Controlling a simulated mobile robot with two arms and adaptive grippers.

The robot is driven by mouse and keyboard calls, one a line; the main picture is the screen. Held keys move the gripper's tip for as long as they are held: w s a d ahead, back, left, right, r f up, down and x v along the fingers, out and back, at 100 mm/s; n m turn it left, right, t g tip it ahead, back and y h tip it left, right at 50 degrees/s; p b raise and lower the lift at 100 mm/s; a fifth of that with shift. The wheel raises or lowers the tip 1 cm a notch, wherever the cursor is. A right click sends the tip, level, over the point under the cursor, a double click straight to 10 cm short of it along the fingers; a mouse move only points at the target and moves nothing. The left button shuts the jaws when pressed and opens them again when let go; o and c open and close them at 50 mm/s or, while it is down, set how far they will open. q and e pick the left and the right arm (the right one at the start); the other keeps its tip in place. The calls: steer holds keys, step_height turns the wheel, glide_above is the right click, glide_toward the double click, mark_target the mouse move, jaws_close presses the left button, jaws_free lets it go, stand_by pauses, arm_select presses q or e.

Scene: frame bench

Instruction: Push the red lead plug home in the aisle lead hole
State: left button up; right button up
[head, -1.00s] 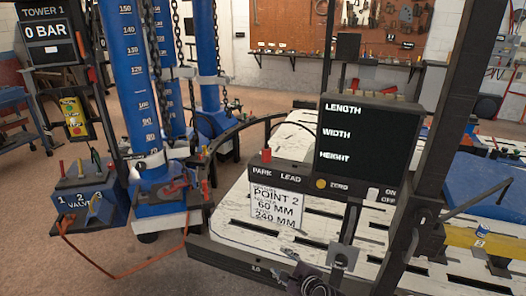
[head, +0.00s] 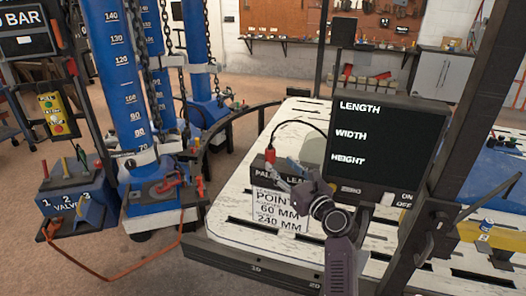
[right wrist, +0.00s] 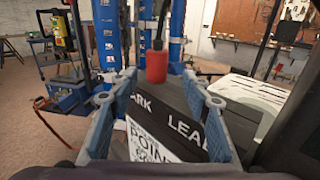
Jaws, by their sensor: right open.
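The red lead plug (head: 270,153) stands upright at the PARK end of the black console (head: 262,166), with a black cable arching from its top. In the right wrist view the red plug (right wrist: 156,66) shows beyond the fingertips, centred in the gap between them. My right gripper (head: 283,172) is open and empty, its fingers over the PARK and LEAD labels, close to the plug. I cannot tell whether a finger touches it. The plug's lower end and any hole under it are hidden. I cannot make out the aisle lead hole. My left gripper is not in view.
The dark display (head: 385,148) reading LENGTH, WIDTH, HEIGHT stands right of the plug. A white POINT 2 card (head: 280,212) hangs on the console front. A dark post (head: 465,130) rises at right. The blue tower (head: 120,80) and valve box (head: 75,195) stand left.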

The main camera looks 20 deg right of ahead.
mark_target(273, 158)
steer(key=shift+w+r, duration=0.1)
steer(key=shift+w, duration=0.5)
steer(key=shift+w+a+r, duration=0.1)
steer(key=shift+w, duration=0.05)
steer(key=shift+w+r, duration=0.15)
steer(key=shift+r, duration=0.1)
steer(key=shift+w+a+f+p, duration=0.1)
steer(key=shift+w+a+p, duration=0.15)
steer(key=shift+w, duration=0.3)
steer(key=shift+w+a+p, duration=0.2)
steer(key=shift+w+a, duration=0.05)
steer(key=shift+w, duration=0.25)
steer(key=shift+w+a+f, duration=0.1)
steer(key=shift+w+a, duration=0.05)
steer(key=shift+w, duration=0.4)
steer(key=shift+w+a+f, duration=0.1)
steer(key=shift+w, duration=0.7)
steer(key=c, duration=0.7)
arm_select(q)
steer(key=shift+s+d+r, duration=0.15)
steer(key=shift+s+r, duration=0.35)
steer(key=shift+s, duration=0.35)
arm_select(e)
jaws_close()
